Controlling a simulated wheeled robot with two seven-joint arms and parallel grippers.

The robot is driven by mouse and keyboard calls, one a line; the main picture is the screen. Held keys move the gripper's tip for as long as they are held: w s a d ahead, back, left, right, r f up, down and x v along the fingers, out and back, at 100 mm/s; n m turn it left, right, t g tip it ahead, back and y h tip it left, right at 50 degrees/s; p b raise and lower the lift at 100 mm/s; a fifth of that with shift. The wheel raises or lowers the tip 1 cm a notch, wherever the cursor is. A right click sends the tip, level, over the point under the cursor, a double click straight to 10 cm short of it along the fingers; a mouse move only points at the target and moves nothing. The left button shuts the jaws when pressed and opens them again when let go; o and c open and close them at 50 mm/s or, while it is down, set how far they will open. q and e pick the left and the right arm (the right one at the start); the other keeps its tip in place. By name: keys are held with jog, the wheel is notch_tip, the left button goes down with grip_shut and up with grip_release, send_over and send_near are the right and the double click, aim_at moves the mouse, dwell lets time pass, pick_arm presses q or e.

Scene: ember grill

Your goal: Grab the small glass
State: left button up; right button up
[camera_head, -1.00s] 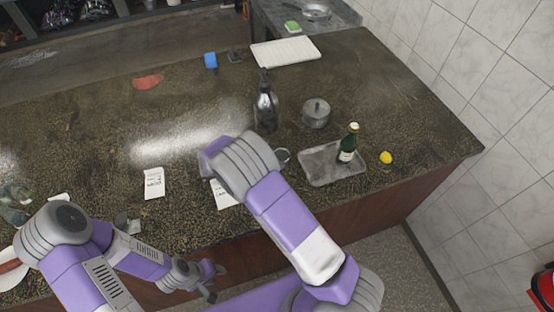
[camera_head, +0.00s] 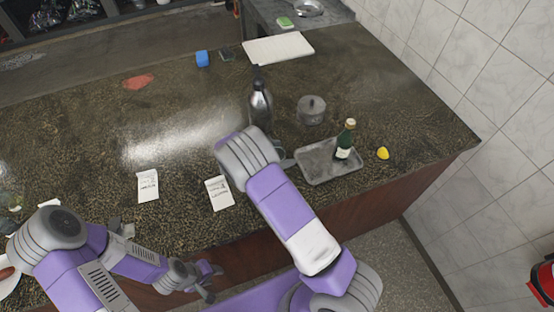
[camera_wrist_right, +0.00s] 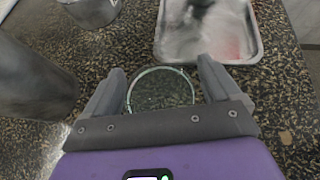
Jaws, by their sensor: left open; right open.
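The small glass (camera_wrist_right: 161,91) is a clear, round-rimmed vessel on the speckled counter in the right wrist view. It sits between the two spread fingers of my right gripper (camera_wrist_right: 161,74), close to the palm, with its near side hidden by the gripper body. In the head view my right gripper (camera_head: 281,157) shows only partly past my arm, just left of the metal tray, and the glass cannot be made out there. My left gripper (camera_head: 212,281) is open and empty in front of the counter's near edge.
A metal tray (camera_head: 318,178) holds a green bottle (camera_head: 344,140); a lemon (camera_head: 382,153) lies to its right. A dark metal bottle (camera_head: 260,105) and a lidded pot (camera_head: 311,110) stand behind. Paper slips (camera_head: 220,193) lie left of my right arm.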

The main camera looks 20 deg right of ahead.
jog(key=c, duration=1.1)
jog(key=shift+r, duration=0.1)
